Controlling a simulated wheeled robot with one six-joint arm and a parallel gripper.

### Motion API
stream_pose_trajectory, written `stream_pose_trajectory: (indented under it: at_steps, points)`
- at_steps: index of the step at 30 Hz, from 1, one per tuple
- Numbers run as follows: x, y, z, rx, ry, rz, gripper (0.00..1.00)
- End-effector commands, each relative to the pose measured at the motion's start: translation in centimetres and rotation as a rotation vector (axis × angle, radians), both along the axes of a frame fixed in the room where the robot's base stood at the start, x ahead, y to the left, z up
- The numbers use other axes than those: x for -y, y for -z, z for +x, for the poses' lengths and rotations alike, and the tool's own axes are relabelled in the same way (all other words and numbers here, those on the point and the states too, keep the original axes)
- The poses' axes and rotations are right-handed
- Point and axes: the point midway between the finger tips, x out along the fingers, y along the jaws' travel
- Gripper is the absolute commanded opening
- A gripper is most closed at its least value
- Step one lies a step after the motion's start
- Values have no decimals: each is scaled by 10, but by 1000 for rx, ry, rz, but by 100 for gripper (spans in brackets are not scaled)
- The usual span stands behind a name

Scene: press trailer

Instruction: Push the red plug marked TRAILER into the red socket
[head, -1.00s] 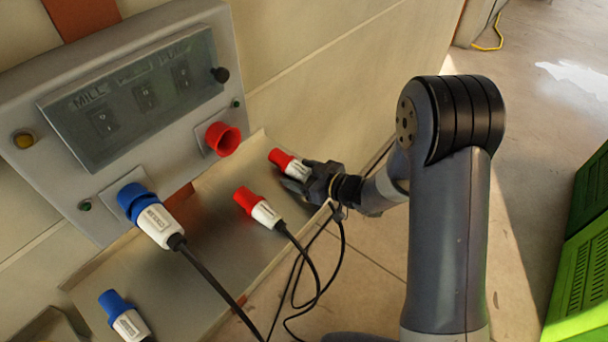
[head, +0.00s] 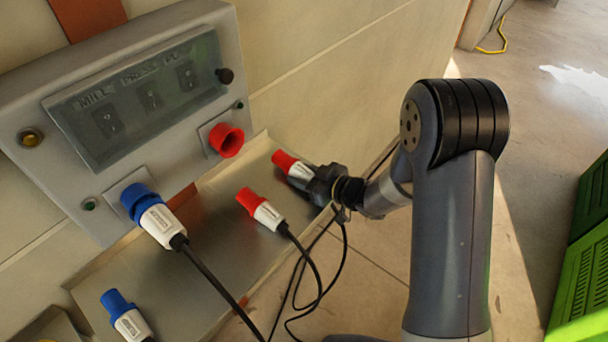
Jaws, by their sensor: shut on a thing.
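The red socket (head: 226,140) sits on the lower right of the grey panel and is empty. My gripper (head: 313,181) is shut on a red and white plug (head: 291,168), with the red end pointing up and left, toward the socket side. This plug is to the right of and a little below the socket, apart from it. A second red and white plug (head: 261,209) lies on the metal shelf, left of and below my gripper, with its cable running down. The labels on both plugs are too small to read, so I cannot tell which is marked TRAILER.
A blue plug (head: 155,221) is in the blue socket (head: 137,203); another blue plug (head: 126,317) lies on the shelf (head: 190,285). A clear cover (head: 140,98) spans the switches. Black cables hang below my gripper. Green crates (head: 585,262) stand at right.

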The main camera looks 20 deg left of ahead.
Motion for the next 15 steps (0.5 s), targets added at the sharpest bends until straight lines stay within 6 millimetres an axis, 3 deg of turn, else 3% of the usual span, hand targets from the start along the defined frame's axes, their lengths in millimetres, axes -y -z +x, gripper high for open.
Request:
stream_pose_trajectory:
  at_steps: [15]
  points:
    - [20, -15, -8, 1, 1, 1, 13]
